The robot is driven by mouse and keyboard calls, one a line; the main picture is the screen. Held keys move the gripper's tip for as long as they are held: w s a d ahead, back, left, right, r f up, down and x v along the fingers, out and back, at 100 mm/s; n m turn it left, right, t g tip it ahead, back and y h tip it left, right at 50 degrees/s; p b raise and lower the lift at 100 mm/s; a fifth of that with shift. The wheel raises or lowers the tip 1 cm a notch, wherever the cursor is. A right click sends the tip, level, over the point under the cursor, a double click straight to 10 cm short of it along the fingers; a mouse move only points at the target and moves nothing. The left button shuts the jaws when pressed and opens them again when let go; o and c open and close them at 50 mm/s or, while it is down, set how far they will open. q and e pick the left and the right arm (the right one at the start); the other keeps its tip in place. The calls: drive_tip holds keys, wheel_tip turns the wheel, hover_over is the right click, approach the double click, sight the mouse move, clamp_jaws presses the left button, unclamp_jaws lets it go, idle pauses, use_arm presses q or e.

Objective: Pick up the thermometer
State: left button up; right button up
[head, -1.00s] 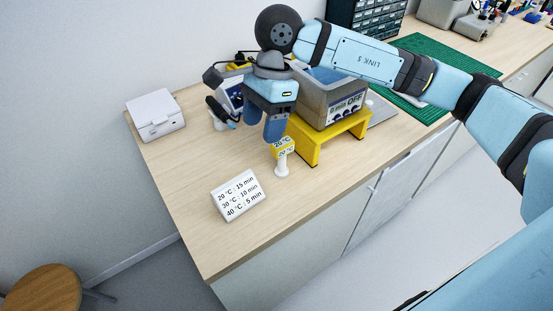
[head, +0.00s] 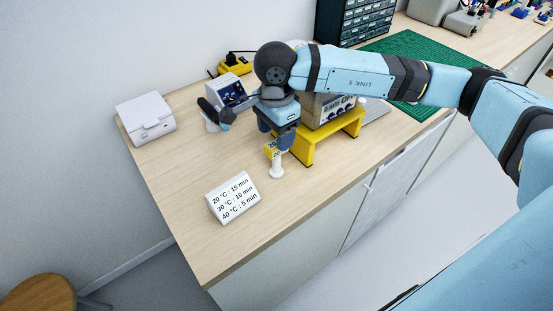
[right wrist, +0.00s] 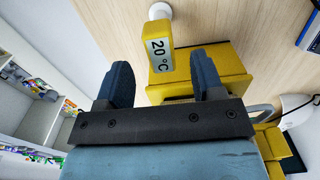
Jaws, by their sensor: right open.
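The thermometer is a yellow block with a "20 °C" display on a white stand. In the head view, the thermometer (head: 270,151) stands upright on the wooden bench, partly hidden by my right gripper (head: 277,138). The right wrist view shows the thermometer (right wrist: 159,48) close in front of my right gripper (right wrist: 162,72), whose blue fingers are apart to either side of it. The gripper is open and empty. I cannot tell whether a finger touches it. My left gripper is not in view.
A yellow raised stand (head: 310,150) bearing a grey bath (head: 325,110) is right beside the thermometer. A white time card (head: 233,197) stands in front, and a white box (head: 146,118) at the left. The bench's front left is clear.

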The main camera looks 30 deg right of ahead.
sight(277, 159)
drive_tip(key=shift+d+f, duration=0.15)
drive_tip(key=shift+f, duration=1.75)
clamp_jaws()
